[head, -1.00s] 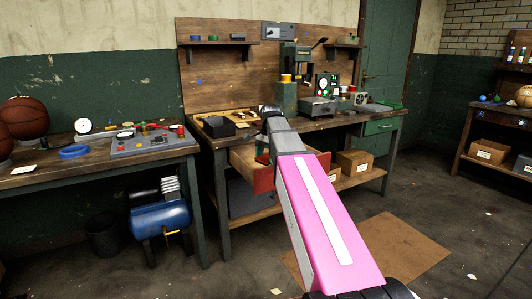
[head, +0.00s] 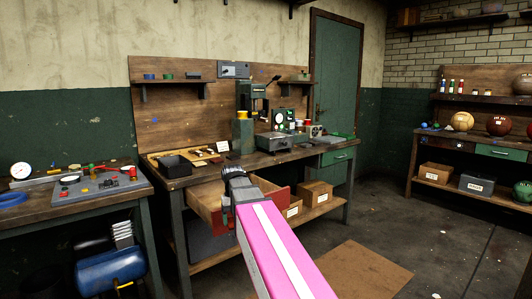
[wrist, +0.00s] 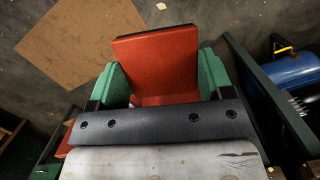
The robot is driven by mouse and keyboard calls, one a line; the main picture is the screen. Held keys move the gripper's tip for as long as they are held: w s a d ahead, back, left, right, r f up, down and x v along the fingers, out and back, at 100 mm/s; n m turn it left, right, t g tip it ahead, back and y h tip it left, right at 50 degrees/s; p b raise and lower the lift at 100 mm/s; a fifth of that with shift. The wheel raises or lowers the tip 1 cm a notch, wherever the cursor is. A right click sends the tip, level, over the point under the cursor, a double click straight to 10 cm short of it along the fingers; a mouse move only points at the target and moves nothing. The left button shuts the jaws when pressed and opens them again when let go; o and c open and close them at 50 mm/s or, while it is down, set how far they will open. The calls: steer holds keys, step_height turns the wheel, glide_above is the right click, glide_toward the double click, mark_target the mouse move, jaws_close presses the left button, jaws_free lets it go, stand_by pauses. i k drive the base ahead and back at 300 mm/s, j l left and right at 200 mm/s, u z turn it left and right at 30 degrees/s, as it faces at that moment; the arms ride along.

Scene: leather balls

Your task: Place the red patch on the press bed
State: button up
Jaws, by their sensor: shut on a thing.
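The red patch (wrist: 156,62) is between the green-tipped fingers of my gripper (wrist: 163,82) in the wrist view; the gripper is shut on it. The green press (head: 250,95) stands on the middle bench, behind and slightly right of my gripper. I cannot clearly make out its bed.
A grey box-shaped device (head: 274,143) stands right of the press on the middle bench (head: 310,152). A black tray (head: 174,166) is at the bench's left end. A blue compressor (head: 110,268) stands under the left bench. Open floor lies to the right.

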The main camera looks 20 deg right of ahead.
mark_target(275, 141)
steer(key=i+l+z, duration=0.35)
steer(key=i+l, duration=0.2)
steer(key=i+l+z, duration=0.3)
steer(key=i+l, duration=0.25)
steer(key=i, duration=0.1)
